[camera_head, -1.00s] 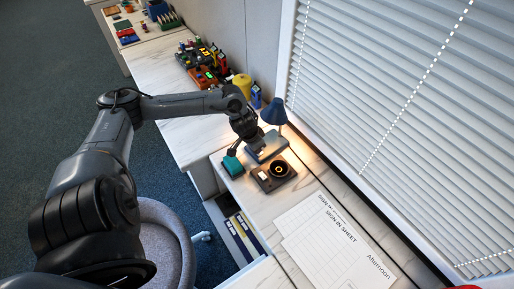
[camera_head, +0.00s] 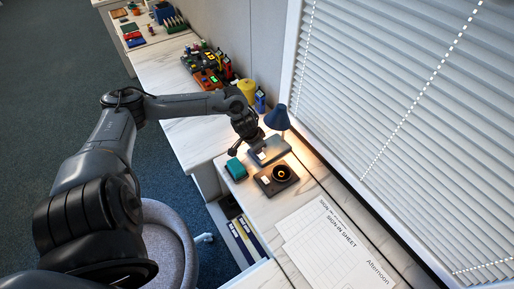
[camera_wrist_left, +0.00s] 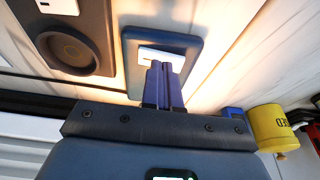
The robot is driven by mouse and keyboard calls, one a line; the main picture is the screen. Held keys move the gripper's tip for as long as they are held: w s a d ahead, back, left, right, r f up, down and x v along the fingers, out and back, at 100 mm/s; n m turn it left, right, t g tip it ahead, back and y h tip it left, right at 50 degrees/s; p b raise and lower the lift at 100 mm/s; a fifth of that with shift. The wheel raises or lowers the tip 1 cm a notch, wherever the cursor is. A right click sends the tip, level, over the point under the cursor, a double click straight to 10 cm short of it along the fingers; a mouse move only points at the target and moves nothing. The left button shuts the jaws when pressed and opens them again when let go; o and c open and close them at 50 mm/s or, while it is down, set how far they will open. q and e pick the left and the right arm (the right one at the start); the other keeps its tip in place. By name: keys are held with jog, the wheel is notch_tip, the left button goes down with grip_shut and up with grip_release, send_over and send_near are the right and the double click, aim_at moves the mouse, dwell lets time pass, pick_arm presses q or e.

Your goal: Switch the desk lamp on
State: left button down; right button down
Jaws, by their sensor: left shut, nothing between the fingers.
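The desk lamp has a blue shade (camera_head: 277,117) above a grey-blue base (camera_head: 282,147), and a warm glow lies on the desk around it. In the left wrist view the lamp base (camera_wrist_left: 193,46) carries a white rocker switch (camera_wrist_left: 152,55). My left gripper (camera_wrist_left: 160,67) is shut and empty, its fingertips at the edge of the switch and covering part of it. I cannot tell whether they touch it. In the head view the left gripper (camera_head: 256,146) is over the near side of the base, its tips hard to make out. My right gripper is not in view.
A dark device with a round dial (camera_head: 282,174) sits just in front of the lamp, and a teal block (camera_head: 236,168) to its left. A yellow container (camera_head: 246,89) stands behind the arm. Sign-in sheets (camera_head: 335,245) lie at front right, near the window blinds.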

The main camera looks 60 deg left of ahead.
pick_arm(q)
jog(key=r+p, duration=0.1)
jog(key=p, duration=0.1)
jog(key=r+p, duration=0.1)
jog(key=r, duration=0.1)
jog(key=shift+d+r+p, duration=0.2)
jog(key=shift+r+p, duration=0.1)
jog(key=shift+p, duration=0.1)
jog(key=d+v, duration=0.2)
jog(key=v, duration=0.7)
jog(key=shift+r, duration=0.15)
